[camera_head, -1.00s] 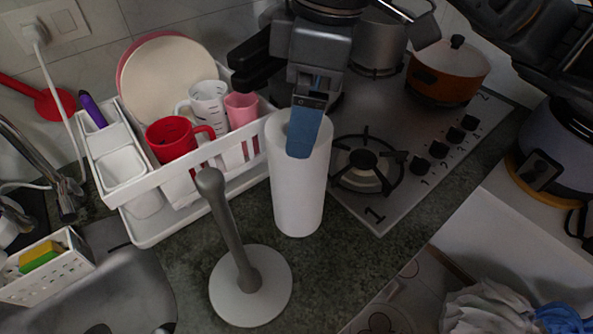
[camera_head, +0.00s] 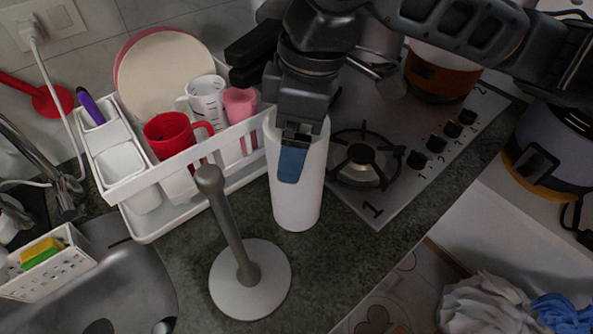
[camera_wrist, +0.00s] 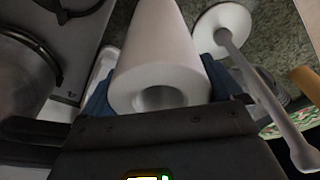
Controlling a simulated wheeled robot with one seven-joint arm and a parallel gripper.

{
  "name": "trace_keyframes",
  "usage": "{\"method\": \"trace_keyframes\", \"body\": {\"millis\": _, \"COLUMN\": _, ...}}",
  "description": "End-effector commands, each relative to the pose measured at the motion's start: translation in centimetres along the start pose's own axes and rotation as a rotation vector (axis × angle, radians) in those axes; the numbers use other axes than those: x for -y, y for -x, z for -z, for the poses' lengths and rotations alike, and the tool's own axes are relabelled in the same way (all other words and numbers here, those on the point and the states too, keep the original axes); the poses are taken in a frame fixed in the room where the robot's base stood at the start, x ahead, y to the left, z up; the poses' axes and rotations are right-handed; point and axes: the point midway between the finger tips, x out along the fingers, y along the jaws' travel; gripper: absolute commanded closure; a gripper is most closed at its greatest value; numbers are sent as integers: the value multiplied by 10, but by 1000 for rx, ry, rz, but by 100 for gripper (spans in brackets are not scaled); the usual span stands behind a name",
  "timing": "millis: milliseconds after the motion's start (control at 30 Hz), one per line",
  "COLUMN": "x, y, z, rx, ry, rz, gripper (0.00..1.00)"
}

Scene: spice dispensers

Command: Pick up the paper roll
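The white paper roll (camera_head: 298,207) stands upright on the dark counter, beside the grey-stemmed holder with a round white base (camera_head: 265,300). My gripper (camera_head: 295,152) is down over the top of the roll. One blue finger lies along its near side; the other is hidden behind the roll. In the wrist view the roll (camera_wrist: 160,50) runs between the two blue fingers, its open core towards the camera. The fingers are spread on either side of it; firm contact cannot be made out. The empty holder (camera_wrist: 232,25) also shows there.
A white dish rack (camera_head: 150,230) with plates, a red mug (camera_head: 168,136) and cups stands close left of the roll. A gas stove (camera_head: 395,190) is close on the right. A sink (camera_head: 130,290) is at lower left.

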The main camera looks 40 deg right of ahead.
Motion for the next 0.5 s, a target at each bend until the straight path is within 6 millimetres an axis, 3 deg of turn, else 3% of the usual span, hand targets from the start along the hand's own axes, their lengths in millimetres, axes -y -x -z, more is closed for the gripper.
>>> {"method": "trace_keyframes", "body": {"millis": 367, "x": 0, "y": 0, "z": 0, "rx": 0, "ry": 0, "rz": 0, "gripper": 58}}
{"method": "trace_keyframes", "body": {"millis": 500, "x": 0, "y": 0, "z": 0, "rx": 0, "ry": 0, "rz": 0, "gripper": 58}}
